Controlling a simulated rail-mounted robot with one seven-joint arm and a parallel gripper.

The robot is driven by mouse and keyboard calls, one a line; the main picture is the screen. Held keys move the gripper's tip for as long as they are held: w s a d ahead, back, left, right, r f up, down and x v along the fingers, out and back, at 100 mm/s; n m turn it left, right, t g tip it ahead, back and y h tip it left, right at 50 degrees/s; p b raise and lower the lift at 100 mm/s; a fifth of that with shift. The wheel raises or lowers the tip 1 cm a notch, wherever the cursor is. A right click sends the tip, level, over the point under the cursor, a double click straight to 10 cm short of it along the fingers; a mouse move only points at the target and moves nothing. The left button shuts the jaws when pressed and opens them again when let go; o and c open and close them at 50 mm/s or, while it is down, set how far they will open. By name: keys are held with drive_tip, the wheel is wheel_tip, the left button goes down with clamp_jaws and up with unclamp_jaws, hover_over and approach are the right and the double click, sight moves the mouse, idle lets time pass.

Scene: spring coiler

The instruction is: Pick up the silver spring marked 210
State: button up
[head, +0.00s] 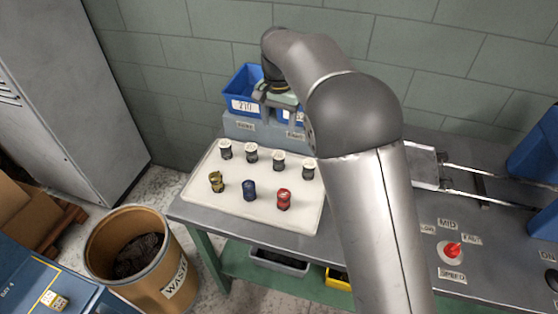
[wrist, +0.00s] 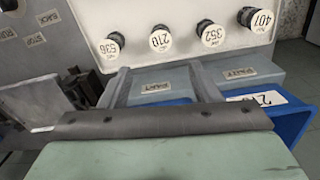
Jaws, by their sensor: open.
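The spring marked 210 (wrist: 160,40) stands upright with its white tag facing up, second from the left in the wrist view's row. In the head view the matching spring (head: 278,162) is third from the left in the back row; its number is too small to read there. My gripper (head: 279,101) is open and empty, above the blue bins behind the tray, apart from the springs.
Springs tagged 536 (wrist: 108,46), 352 (wrist: 207,34) and 401 (wrist: 257,19) stand beside it on the white tray (head: 235,205). Olive (head: 216,182), blue (head: 249,190) and red (head: 284,199) pieces stand in front. A blue bin (head: 242,91) labelled 210 is behind. A waste barrel (head: 143,258) stands at left.

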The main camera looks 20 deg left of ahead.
drive_tip(key=p, duration=0.1)
approach(279, 154)
drive_tip(key=f, duration=0.5)
drive_tip(key=shift+s+f, duration=0.1)
drive_tip(key=shift+s, duration=0.2)
drive_tip(key=shift+w+f+p, duration=0.15)
drive_tip(key=shift+f+p, duration=0.3)
drive_tip(key=shift+f, duration=0.9)
drive_tip(key=shift+w+f+p, duration=0.15)
drive_tip(key=shift+f+p, duration=0.3)
drive_tip(key=shift+f, duration=0.9)
drive_tip(key=c, duration=1.1)
